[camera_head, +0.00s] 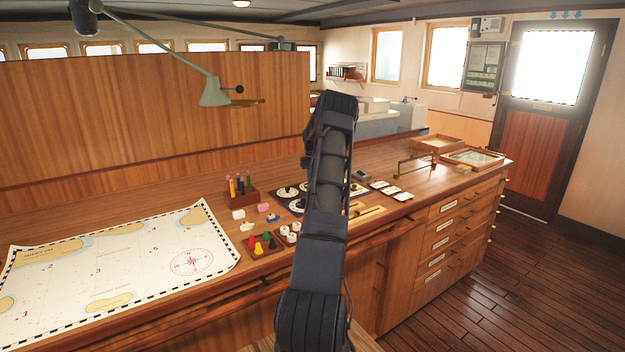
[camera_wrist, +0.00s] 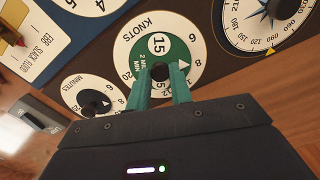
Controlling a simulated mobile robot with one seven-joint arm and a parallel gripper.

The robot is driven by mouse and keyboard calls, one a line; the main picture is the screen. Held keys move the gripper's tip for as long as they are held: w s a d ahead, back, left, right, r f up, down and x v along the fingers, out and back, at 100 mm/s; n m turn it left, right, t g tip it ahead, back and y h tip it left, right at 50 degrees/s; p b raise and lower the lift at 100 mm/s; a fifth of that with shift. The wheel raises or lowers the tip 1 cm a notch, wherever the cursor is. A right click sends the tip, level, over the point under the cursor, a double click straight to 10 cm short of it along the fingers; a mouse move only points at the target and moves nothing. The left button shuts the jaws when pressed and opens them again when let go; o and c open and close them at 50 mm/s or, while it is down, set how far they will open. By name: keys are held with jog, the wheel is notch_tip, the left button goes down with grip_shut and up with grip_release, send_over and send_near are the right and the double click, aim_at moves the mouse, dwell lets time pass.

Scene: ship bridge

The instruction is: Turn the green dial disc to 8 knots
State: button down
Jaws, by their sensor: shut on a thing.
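The green dial disc (camera_wrist: 181,52) shows in the wrist view, set in a white ring marked KNOTS with numbers around it. A white window on the disc shows 15. The fingers hide the lower part of the disc and some ring numbers. In the head view my arm hides the gripper and this dial.
A MINUTES dial (camera_wrist: 92,102) lies left of the knots dial, and a compass dial (camera_wrist: 262,20) lies to its right. In the head view a chart (camera_head: 120,262) covers the left of the counter. Pens (camera_head: 239,185) and coloured pegs (camera_head: 262,243) stand near the dials.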

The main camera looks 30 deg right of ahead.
jog(key=c, duration=1.3)
grip_release()
jog(key=shift+o, duration=0.2)
notch_tip(320, 180, up, 11)
jog(key=shift+f, duration=0.1)
